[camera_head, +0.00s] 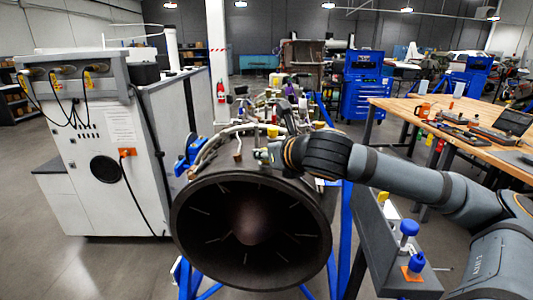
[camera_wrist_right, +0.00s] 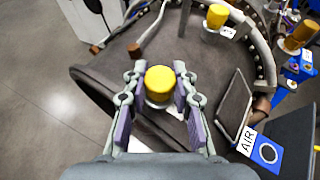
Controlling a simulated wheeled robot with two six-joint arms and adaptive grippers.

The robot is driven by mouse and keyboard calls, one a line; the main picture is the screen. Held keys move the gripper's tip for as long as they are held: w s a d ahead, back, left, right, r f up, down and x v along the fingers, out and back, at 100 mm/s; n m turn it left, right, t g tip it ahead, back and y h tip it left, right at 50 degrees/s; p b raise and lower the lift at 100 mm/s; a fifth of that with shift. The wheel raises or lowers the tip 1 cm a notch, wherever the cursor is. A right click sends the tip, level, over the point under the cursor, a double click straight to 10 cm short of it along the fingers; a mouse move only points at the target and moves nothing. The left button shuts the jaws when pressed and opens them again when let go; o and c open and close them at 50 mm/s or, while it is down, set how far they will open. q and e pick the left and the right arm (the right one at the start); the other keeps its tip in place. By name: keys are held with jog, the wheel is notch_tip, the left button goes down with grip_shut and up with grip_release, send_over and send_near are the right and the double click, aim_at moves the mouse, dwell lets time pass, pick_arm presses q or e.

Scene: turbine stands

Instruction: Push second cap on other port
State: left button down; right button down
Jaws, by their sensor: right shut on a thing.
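A yellow cap (camera_wrist_right: 160,80) stands upright between the fingers of my right gripper (camera_wrist_right: 160,92), which is shut on it. A pale round collar shows just under this cap, with a white label partly behind the finger; whether the cap is seated fully on a port I cannot tell. In the head view my right gripper (camera_head: 266,155) is at the top of the dark turbine casing (camera_head: 185,215), and its cap is hardly visible. A second yellow cap (camera_wrist_right: 217,15) sits on another port farther back, beside a white label; it also shows in the head view (camera_head: 272,131). My left gripper is out of view.
A yellow-orange cap (camera_wrist_right: 301,34) is at the right of the wrist view. A blue panel marked AIR (camera_wrist_right: 262,150) is lower right. Pipes crowd the turbine top. A grey shelf with blue-topped parts (camera_head: 409,228) stands right, a white test cabinet (camera_head: 90,150) left.

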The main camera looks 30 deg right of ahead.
jog(key=shift+s+a+f, duration=0.1)
jog(key=shift+a+f, duration=0.05)
jog(key=shift+f, duration=0.4)
jog(key=c, duration=1.3)
grip_release()
jog(key=shift+o, duration=1.4)
jog(key=shift+o, duration=0.9)
jog(key=shift+r, duration=0.2)
